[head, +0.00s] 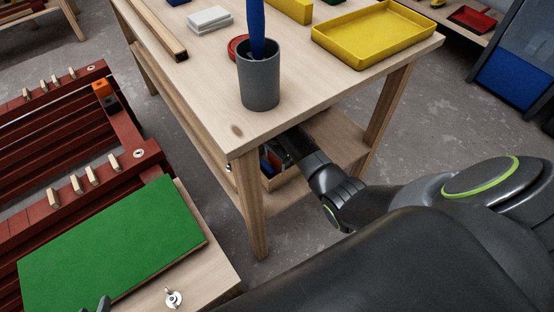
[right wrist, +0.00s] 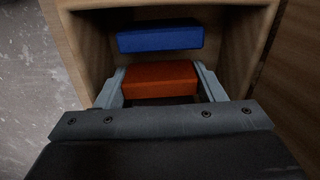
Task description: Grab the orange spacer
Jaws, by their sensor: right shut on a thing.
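The orange spacer (right wrist: 160,79) is a small block in the right wrist view, inside a wooden box (right wrist: 84,45). My right gripper (right wrist: 161,85) has a grey finger against each end of it and is shut on it. In the head view my right arm reaches under the table to this box (head: 281,181), and the gripper is mostly hidden there. A blue block (right wrist: 160,36) lies just beyond the orange one, apart from it. Dark tips that look like my left gripper (head: 97,304) show at the bottom left edge, too little to tell their state.
The wooden table (head: 215,110) stands over the box; its front leg (head: 252,215) is left of my right arm. On top are a grey cup (head: 259,80) and a yellow tray (head: 372,35). A green board (head: 112,245) and red slatted frames (head: 60,150), with another orange block (head: 101,88), lie left.

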